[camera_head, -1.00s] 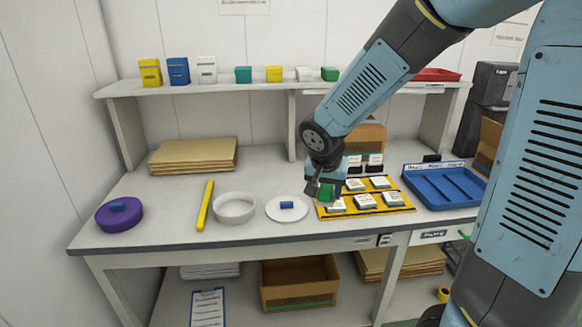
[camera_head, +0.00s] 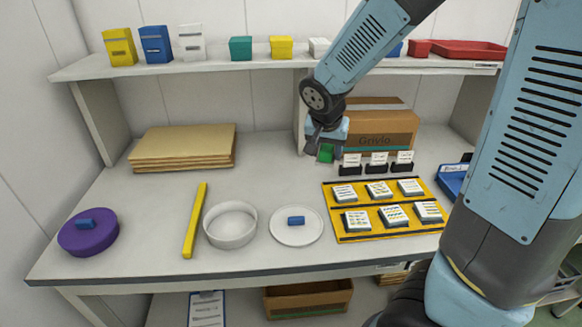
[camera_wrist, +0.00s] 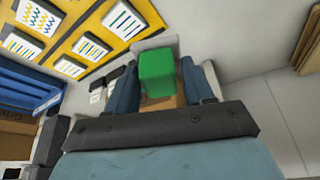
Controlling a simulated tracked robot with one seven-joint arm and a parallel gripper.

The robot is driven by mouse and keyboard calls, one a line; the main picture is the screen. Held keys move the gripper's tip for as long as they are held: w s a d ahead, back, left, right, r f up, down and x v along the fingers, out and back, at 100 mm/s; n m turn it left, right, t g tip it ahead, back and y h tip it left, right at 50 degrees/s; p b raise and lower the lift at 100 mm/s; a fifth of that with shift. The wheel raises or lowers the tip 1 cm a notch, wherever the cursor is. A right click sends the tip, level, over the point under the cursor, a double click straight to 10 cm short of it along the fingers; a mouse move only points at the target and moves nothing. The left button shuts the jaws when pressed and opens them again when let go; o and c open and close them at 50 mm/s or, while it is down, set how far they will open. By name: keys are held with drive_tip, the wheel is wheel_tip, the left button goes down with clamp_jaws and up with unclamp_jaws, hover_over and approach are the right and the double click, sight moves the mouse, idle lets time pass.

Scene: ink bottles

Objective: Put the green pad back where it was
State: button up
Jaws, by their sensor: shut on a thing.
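The green pad (camera_head: 326,153) is a small block held between the fingers of my gripper (camera_head: 325,144). In the wrist view the green pad (camera_wrist: 157,72) sits between the two dark blue fingers of my gripper (camera_wrist: 165,84). In the head view my gripper shows behind the back left corner of the yellow board (camera_head: 385,234), in front of the cardboard box (camera_head: 385,127), and the pad appears raised above the table. The yellow board carries several white labelled pads (camera_head: 357,220) in two rows.
Small dark stands with white cards (camera_head: 378,163) are right of my gripper. A shelf (camera_head: 220,65) with coloured packets and boxes runs above. A white plate (camera_head: 296,226), round dish (camera_head: 231,224), yellow bar (camera_head: 195,220) and purple lid (camera_head: 88,232) lie left. A blue tray (camera_head: 452,182) is partly hidden.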

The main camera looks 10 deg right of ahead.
drive_tip(key=shift+w+f, duration=0.2)
drive_tip(key=shift+w, duration=0.5)
drive_tip(key=w+a+f, duration=0.2)
drive_tip(key=w+f, duration=0.1)
drive_tip(key=w+a+f, duration=0.2)
drive_tip(key=w+f, duration=0.1)
drive_tip(key=w, duration=0.1)
drive_tip(key=w+a+f, duration=0.2)
drive_tip(key=w+f, duration=0.1)
drive_tip(key=w, duration=0.1)
drive_tip(key=shift+a, duration=0.15)
drive_tip(key=shift+w+a+f, duration=0.1)
drive_tip(key=shift+w+f, duration=0.05)
drive_tip(key=shift+f, duration=0.8)
drive_tip(key=shift+w+f, duration=0.1)
drive_tip(key=shift+f, duration=0.8)
drive_tip(key=o, duration=1.1)
